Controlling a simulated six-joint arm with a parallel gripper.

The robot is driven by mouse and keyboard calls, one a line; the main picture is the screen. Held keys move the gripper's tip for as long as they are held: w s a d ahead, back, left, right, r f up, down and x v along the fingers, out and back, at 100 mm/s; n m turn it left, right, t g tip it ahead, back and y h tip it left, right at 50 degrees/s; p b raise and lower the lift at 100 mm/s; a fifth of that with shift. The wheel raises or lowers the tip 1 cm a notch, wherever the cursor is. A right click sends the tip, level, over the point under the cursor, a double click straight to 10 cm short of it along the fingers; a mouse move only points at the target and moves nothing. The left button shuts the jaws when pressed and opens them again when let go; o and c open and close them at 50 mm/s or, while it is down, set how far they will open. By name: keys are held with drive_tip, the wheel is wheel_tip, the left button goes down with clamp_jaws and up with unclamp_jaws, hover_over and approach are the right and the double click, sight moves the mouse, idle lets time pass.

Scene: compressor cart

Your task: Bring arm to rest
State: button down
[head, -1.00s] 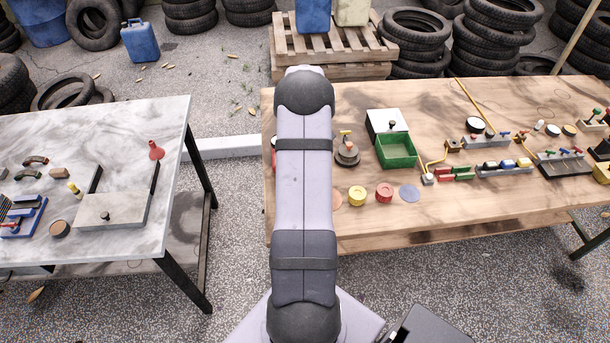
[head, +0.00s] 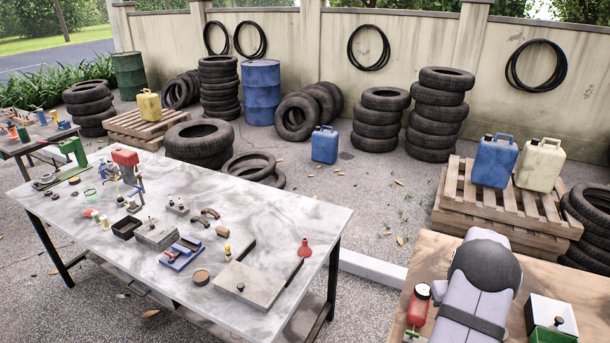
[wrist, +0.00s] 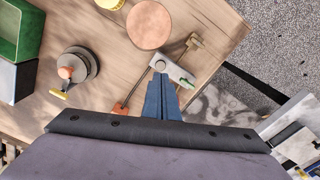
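My arm (head: 475,290) stands over the near left part of the wooden table in the head view; its end is hidden there. In the wrist view my gripper (wrist: 160,82) shows as two blue fingers lying side by side, shut with nothing seen between them. The fingertips point toward a small grey block with a round white top (wrist: 172,70) and a green lever. Whether they touch it cannot be told.
The wooden table (head: 420,265) also bears a red cylinder with a gauge (head: 417,305) beside my arm and a green box (head: 550,335). In the wrist view a grey round base with a yellow handle (wrist: 75,68) stands left. A marble table (head: 300,215) lies left, across a floor gap.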

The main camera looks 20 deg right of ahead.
drive_tip(key=shift+w+d+m, duration=0.1)
drive_tip(key=shift+d+m, duration=0.05)
drive_tip(key=shift+m, duration=0.35)
drive_tip(key=s+a+f+m, duration=0.1)
drive_tip(key=a, duration=0.1)
drive_tip(key=s+a+f+m+y, duration=0.1)
drive_tip(key=s+a+f, duration=0.1)
drive_tip(key=s+a+f+m+g, duration=0.1)
drive_tip(key=s+a, duration=0.1)
drive_tip(key=a, duration=0.1)
drive_tip(key=shift+s+f, duration=0.25)
drive_tip(key=shift+f, duration=0.1)
drive_tip(key=s+a+r+n+g, duration=0.1)
drive_tip(key=s+a+r, duration=0.2)
drive_tip(key=a, duration=0.5)
drive_tip(key=s+a+r+n, duration=0.1)
drive_tip(key=s+a+r, duration=0.15)
drive_tip(key=a, duration=0.55)
drive_tip(key=s+a+r+n+g, duration=0.1)
drive_tip(key=s+a+r, duration=0.2)
drive_tip(key=a, duration=0.5)
drive_tip(key=w+a+r+n+t+h, duration=0.1)
drive_tip(key=w+a+r+n+t, duration=0.2)
drive_tip(key=w+a+r+n, duration=0.2)
drive_tip(key=shift+a+r, duration=0.3)
drive_tip(key=shift+a, duration=1.4)
